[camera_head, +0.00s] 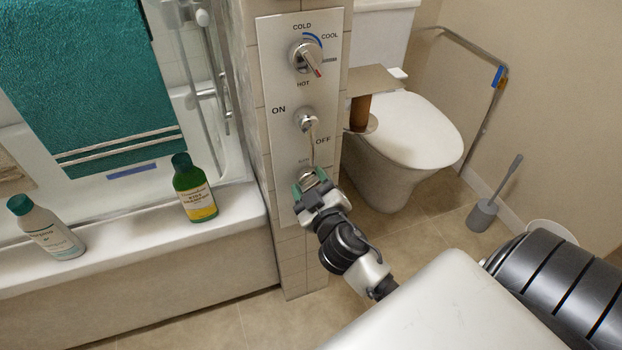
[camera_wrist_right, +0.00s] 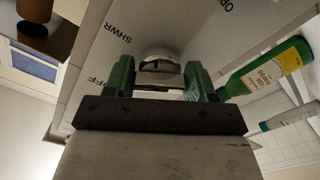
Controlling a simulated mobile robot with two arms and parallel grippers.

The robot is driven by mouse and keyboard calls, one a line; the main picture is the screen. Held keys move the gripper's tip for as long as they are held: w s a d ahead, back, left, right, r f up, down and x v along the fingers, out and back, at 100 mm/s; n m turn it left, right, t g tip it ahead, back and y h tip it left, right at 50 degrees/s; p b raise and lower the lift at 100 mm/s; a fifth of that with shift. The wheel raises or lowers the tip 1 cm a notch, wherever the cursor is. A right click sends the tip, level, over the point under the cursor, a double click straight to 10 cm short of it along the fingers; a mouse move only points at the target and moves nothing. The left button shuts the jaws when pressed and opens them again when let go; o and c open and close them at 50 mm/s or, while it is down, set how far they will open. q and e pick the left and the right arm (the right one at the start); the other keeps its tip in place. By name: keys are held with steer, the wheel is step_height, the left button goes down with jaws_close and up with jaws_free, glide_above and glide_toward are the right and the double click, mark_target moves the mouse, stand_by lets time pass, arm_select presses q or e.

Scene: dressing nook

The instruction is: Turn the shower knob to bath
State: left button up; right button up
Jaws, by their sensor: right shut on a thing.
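The shower knob (camera_head: 306,174) is the lowest control on the pale wall panel (camera_head: 283,85). My right gripper (camera_head: 312,184) is at this knob and covers most of it and its label in the head view. In the right wrist view the silver, rounded knob (camera_wrist_right: 160,63) sits between the two green fingers of my right gripper (camera_wrist_right: 159,78), which is shut on it. The label "SHWR" reads on the panel beside the knob in the wrist view. The knob's exact pointing direction is hard to tell. My left gripper is not in view.
Above are the on/off knob (camera_head: 306,121) and the temperature knob (camera_head: 305,57). A green bottle (camera_head: 193,188) and a white bottle (camera_head: 47,228) stand on the bath ledge (camera_head: 130,228). A toilet (camera_head: 410,135) is right of the panel, with a toilet brush (camera_head: 484,212) beyond.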

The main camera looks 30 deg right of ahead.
steer(key=n+p, duration=0.1)
steer(key=n, duration=0.2)
steer(key=shift+r, duration=0.1)
steer(key=n+p, duration=0.1)
steer(key=n, duration=0.4)
steer(key=shift+p, duration=0.4)
arm_select(q)
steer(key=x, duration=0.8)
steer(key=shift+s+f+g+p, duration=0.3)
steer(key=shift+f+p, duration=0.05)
steer(key=shift+p, duration=0.05)
arm_select(e)
steer(key=shift+n, duration=1.7)
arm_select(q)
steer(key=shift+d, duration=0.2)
arm_select(e)
steer(key=o, duration=0.9)
